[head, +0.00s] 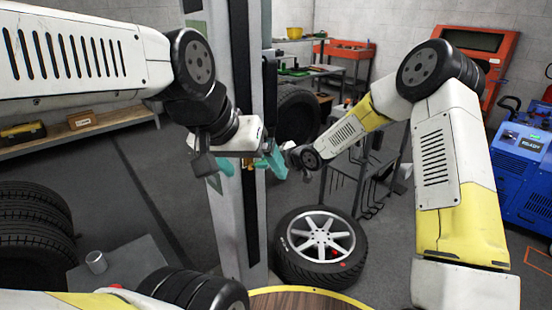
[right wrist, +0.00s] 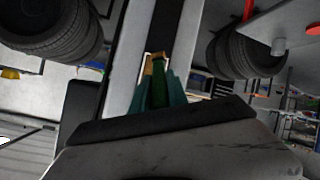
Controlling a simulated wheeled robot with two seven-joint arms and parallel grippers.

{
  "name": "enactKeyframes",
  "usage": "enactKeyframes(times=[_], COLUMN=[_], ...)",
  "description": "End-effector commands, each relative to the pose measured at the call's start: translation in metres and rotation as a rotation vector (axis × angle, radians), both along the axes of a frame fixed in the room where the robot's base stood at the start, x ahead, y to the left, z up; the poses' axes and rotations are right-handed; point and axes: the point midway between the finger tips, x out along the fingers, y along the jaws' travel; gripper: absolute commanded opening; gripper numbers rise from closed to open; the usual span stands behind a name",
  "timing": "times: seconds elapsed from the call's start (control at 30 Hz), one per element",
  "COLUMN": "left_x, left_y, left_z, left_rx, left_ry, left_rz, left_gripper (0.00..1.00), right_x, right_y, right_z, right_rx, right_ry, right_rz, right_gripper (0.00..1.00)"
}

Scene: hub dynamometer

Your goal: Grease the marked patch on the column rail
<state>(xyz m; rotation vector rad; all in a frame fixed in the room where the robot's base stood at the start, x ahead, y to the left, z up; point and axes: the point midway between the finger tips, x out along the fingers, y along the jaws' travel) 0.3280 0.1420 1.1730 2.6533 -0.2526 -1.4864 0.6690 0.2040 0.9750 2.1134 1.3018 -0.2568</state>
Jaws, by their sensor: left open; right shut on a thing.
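The upright grey column (head: 232,235) with its dark rail (head: 240,50) stands in the middle of the head view. My right gripper (head: 274,164) comes in from the right beside the column. In the right wrist view its teal fingers (right wrist: 160,95) are shut on a green-handled tool (right wrist: 157,93) with a tan tip. The tip appears in front of the dark rail (right wrist: 171,35); whether it touches cannot be told. My left gripper (head: 227,166) is open in front of the column, its teal fingers partly covered by its white hand. I cannot make out the marked patch.
A wheel with a silver rim (head: 320,243) lies at the column's foot. Stacked tyres (head: 30,230) and a grey surface with a cup (head: 96,262) are at lower left. A blue machine (head: 522,175) stands at right. A round wooden top (head: 300,300) is at the front.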

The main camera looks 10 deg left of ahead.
Motion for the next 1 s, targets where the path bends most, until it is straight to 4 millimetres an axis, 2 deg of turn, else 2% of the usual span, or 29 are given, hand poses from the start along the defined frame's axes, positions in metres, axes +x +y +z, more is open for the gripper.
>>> enactKeyframes(times=[0.47, 0.8, 1.0], left_x=[0.0, 0.0, 0.0], left_y=[0.0, 0.0, 0.0], left_z=[0.0, 0.0, 0.0], left_rx=[0.0, 0.0, 0.0], left_ry=[0.0, 0.0, 0.0], left_rz=[0.0, 0.0, 0.0], left_gripper=[0.89, 0.89, 0.89], right_x=[0.004, 0.003, 0.003], right_y=[0.004, 0.003, 0.003], right_z=[0.004, 0.032, 0.039], right_rx=[0.001, 0.001, 0.0], right_ry=[-0.002, -0.002, -0.001], right_rz=[0.0, -0.001, -0.001], right_gripper=[0.0, 0.0, 0.0])
